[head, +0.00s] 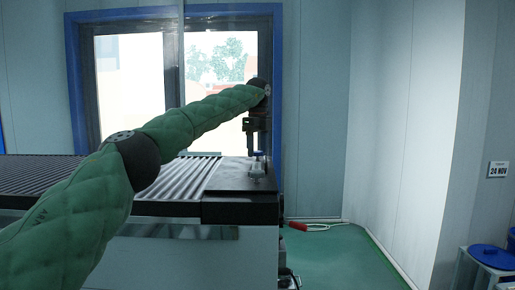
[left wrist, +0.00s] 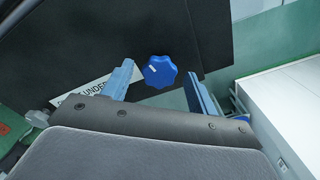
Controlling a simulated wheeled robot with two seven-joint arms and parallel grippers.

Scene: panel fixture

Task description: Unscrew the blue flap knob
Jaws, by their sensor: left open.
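The blue flap knob (left wrist: 160,71) shows in the left wrist view. It is round and lobed with a small white mark, on a dark panel (left wrist: 190,30). My left gripper (left wrist: 160,86) is open, with one finger to the left of the knob and the other to its right and lower. Neither finger visibly grips it. In the head view my left gripper (head: 257,160) points down over the dark plate at the right end of the ribbed table. The knob cannot be made out there. My right gripper is not in view.
A white label (left wrist: 85,97) with dark print lies beside the left finger. A pale box-like surface (left wrist: 285,105) is at the right of the wrist view. In the head view, a ribbed table (head: 60,175) stands before a blue-framed window, and a red-handled item (head: 298,226) lies on the green floor.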

